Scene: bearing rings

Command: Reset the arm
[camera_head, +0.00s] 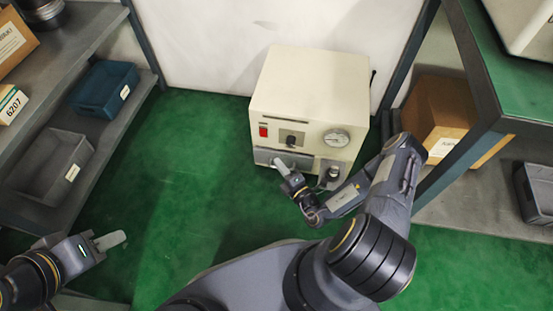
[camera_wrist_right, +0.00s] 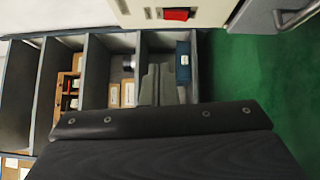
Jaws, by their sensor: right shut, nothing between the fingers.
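My right gripper (camera_head: 281,168) is shut and empty, a single pale tip close in front of the cream machine (camera_head: 310,85), by its lower front. From the head view I cannot tell whether it touches the machine. My right arm (camera_head: 375,185) is bent and reaches in from the right.
Shelves at left hold a blue bin (camera_head: 106,88) and a grey bin (camera_head: 52,165). A cardboard box (camera_head: 440,110) stands under the green-topped table (camera_head: 500,70) at right. Green floor (camera_head: 190,190) is clear between.

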